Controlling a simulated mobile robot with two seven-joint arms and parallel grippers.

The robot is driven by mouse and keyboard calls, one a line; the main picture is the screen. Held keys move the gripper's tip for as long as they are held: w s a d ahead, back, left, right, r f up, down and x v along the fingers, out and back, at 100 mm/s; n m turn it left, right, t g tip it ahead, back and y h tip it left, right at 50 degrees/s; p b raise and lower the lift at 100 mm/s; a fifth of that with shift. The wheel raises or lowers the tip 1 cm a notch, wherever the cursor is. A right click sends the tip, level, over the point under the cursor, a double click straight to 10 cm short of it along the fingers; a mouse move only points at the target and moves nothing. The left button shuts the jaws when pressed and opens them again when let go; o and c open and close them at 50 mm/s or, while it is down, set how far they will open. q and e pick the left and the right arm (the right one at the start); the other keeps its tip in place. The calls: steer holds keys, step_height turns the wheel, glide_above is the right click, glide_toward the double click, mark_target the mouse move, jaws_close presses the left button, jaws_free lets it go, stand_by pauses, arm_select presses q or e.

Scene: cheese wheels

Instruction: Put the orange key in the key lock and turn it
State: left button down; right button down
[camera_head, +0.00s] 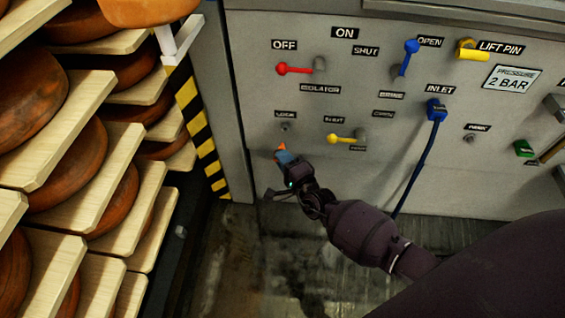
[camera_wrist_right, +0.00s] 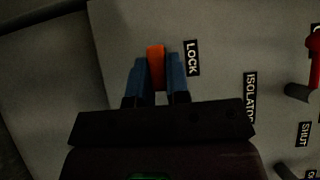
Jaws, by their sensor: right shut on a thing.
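My right gripper (camera_head: 286,160) is shut on the orange key (camera_head: 281,148), in front of the panel just below the small grey key lock (camera_head: 286,127) in the head view. The lock sits under the LOCK label (camera_head: 285,115) and looks empty. In the right wrist view the orange key (camera_wrist_right: 156,66) stands between the two blue fingertips of the right gripper (camera_wrist_right: 156,80), left of the LOCK label (camera_wrist_right: 192,58). The keyhole does not show there; the key and fingers may hide it. My left gripper is not in view.
The grey panel (camera_head: 260,60) carries a red handle (camera_head: 294,69), a yellow handle (camera_head: 341,139), a blue lever (camera_head: 409,56) and a blue plug (camera_head: 436,110) with a hanging cable. A rack of cheese wheels (camera_head: 70,165) on boards stands close on the left, beside a black-and-yellow striped post (camera_head: 200,130).

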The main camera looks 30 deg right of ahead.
steer(key=shift+w+d+f, duration=0.1)
steer(key=shift+w+d, duration=0.35)
steer(key=shift+w, duration=0.15)
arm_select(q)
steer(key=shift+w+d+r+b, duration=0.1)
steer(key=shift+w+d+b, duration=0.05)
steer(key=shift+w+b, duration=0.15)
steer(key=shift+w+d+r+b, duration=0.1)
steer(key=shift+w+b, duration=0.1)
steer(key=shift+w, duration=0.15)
arm_select(e)
steer(key=shift+w+d, duration=0.4)
steer(key=shift+w, duration=0.2)
steer(key=shift+w+d, duration=0.35)
steer(key=shift+w, duration=0.2)
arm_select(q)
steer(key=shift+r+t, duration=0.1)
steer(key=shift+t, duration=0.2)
